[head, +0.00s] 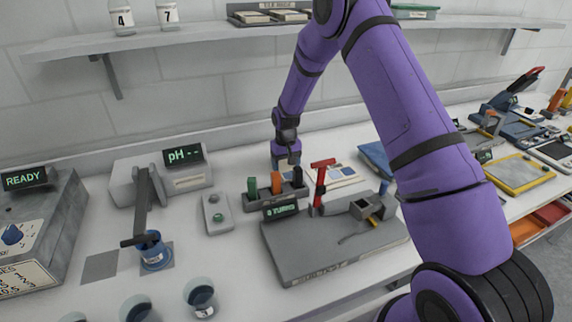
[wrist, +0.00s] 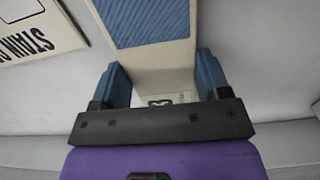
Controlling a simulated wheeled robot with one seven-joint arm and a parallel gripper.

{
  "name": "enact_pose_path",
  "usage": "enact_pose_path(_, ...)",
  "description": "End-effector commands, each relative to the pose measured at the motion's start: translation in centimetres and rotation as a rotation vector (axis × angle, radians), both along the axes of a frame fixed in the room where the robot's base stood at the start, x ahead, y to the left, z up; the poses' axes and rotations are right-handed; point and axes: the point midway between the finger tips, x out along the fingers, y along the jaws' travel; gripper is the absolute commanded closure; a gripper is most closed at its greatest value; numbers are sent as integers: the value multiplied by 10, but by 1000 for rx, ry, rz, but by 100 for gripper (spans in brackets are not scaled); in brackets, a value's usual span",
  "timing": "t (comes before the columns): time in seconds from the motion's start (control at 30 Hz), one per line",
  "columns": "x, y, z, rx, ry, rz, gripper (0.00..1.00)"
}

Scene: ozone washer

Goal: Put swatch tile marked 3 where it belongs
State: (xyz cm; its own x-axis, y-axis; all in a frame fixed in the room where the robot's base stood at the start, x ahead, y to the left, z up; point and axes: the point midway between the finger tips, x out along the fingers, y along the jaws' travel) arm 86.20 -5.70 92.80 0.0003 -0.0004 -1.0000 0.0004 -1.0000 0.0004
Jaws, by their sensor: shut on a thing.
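My gripper (wrist: 160,66) is shut on a swatch tile (wrist: 152,22) in the wrist view. The tile is a pale block with a blue ribbed patch, and a blue finger presses each side of it. A small dark mark shows on its near end, but I cannot read it as a number. In the head view my gripper (head: 286,163) is low over the back of the bench, behind a small rack. A pale board (head: 343,183) with coloured patches lies just to its right. The held tile is hard to make out there.
The rack (head: 250,201) with green and orange pieces stands in front of my gripper, beside a red-handled tool (head: 321,180) on a grey base (head: 330,255). A wall shelf (head: 200,36) is above.

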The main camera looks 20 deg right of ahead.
Motion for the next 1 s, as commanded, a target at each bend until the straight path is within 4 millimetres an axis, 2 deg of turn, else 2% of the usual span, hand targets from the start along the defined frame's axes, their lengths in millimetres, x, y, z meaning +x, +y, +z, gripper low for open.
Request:
enact_pose_path(0.2, 0, 0, -2, 0, 0, 0, 58)
enact_pose_path(0.23, 0, 0, -3, 0, 0, 0, 28)
enact_pose_path(0.33, 0, 0, -2, 0, 0, 0, 5)
enact_pose_path(0.6, 0, 0, -2, 0, 0, 0, 5)
enact_pose_path(0.73, 0, 0, 6, 0, -1, 0, 5)
enact_pose_path(0.87, 1, 0, 25, 0, -3, 0, 5)
enact_pose_path(1.0, 0, 0, 53, 0, -3, 0, 5)
